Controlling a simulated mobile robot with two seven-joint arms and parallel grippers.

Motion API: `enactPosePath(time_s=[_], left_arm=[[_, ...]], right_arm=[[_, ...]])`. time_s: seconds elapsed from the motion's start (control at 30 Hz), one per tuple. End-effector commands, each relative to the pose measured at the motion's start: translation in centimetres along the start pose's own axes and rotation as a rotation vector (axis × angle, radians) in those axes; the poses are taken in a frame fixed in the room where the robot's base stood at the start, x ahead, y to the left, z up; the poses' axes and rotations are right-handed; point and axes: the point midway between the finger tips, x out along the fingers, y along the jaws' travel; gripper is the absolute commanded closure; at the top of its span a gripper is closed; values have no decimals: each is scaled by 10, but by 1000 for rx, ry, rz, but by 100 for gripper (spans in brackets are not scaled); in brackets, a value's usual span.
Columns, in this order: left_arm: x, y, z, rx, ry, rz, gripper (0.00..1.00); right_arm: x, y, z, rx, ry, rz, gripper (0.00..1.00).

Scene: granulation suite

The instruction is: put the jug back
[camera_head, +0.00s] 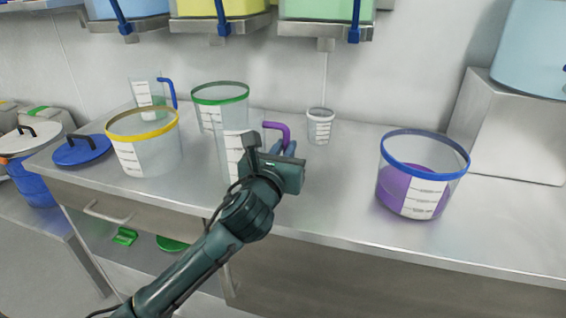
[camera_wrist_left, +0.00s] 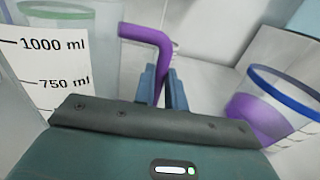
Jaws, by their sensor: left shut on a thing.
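The clear jug (camera_head: 231,149) with a purple handle (camera_head: 280,128) is at the middle of the bench, with a white scale on its side. My left gripper (camera_head: 287,151) is shut on the handle from the front right. In the left wrist view the purple handle (camera_wrist_left: 153,38) runs down between the two blue-grey fingertips (camera_wrist_left: 164,88). The jug's scale (camera_wrist_left: 48,72), marked 1000 ml and 750 ml, shows at the left there. The jug's lower part is partly behind my gripper, so I cannot tell whether its base touches the bench. My right gripper is not in view.
A green-rimmed bucket (camera_head: 220,101) stands just behind the jug. A yellow-rimmed bucket (camera_head: 150,155), a blue-handled jug (camera_head: 141,92) and a blue lid (camera_head: 82,150) are left. A small cup (camera_head: 319,128) stands behind right. A blue-rimmed bucket with purple contents (camera_head: 395,186) stands right, with bare bench between.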

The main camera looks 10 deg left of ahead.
Motion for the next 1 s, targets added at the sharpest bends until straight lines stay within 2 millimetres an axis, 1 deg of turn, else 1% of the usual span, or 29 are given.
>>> enactPosePath(time_s=[0.03,0.1,0.33,0.47,0.5,0.77,1.0], left_arm=[[0,0,-13,0,2,1,100],[0,0,-20,0,1,0,100],[0,0,-19,1,-2,0,100],[0,0,-22,1,-1,1,100],[0,0,-23,1,0,1,87],[0,0,-22,0,0,1,66],[0,0,-22,0,0,0,66]], right_arm=[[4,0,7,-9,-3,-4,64],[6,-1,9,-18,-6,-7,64],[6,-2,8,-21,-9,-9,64],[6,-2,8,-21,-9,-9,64],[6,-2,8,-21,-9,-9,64],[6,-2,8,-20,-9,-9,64],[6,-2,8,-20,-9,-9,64]])
